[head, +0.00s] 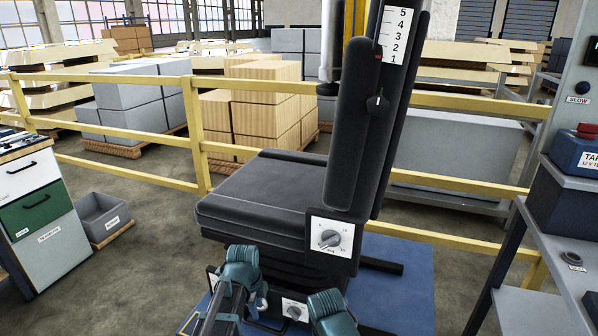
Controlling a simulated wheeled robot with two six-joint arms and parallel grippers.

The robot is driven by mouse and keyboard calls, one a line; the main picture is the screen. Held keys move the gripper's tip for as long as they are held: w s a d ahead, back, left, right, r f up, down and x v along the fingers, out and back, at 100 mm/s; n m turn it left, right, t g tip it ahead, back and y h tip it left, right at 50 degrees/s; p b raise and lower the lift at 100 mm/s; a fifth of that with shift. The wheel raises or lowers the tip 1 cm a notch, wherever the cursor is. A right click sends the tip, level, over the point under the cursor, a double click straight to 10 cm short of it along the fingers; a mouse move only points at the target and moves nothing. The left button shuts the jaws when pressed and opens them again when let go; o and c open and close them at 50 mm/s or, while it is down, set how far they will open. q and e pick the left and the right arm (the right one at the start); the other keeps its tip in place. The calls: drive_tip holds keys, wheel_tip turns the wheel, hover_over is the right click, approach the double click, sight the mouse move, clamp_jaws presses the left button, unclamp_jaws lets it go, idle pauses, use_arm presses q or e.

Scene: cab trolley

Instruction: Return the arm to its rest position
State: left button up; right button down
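My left arm comes in at the bottom of the head view, with teal joints and a dark link, in front of the black seat's base. My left gripper (262,297) is small, low and partly hidden by my own arm, beside the base of the seat (265,190). I cannot make out whether its fingers are open or shut, and no held thing shows. Another teal arm joint of mine shows at the bottom edge, to the right. No fingers of my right gripper can be seen.
The seat has a tall backrest (350,140) and a dial panel (331,238), and stands on a blue platform (395,295). A yellow railing (160,130) runs behind. A cabinet (50,240) and grey bin (103,217) are left; a grey bench (560,255) is right. Floor shows between cabinet and seat.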

use_arm(q)
drive_tip(key=s+d+n+g+y, duration=0.1)
drive_tip(key=s+d+n, duration=0.3)
drive_tip(key=s+n, duration=0.45)
drive_tip(key=s+d+n+g+y, duration=0.1)
drive_tip(key=s+d+n, duration=0.3)
drive_tip(key=s+n, duration=0.45)
wheel_tip(320, 180, up, 31)
drive_tip(key=p, duration=3)
drive_tip(key=shift+d+f+m+p, duration=0.2)
drive_tip(key=shift+m+p, duration=0.15)
drive_tip(key=shift+m, duration=0.05)
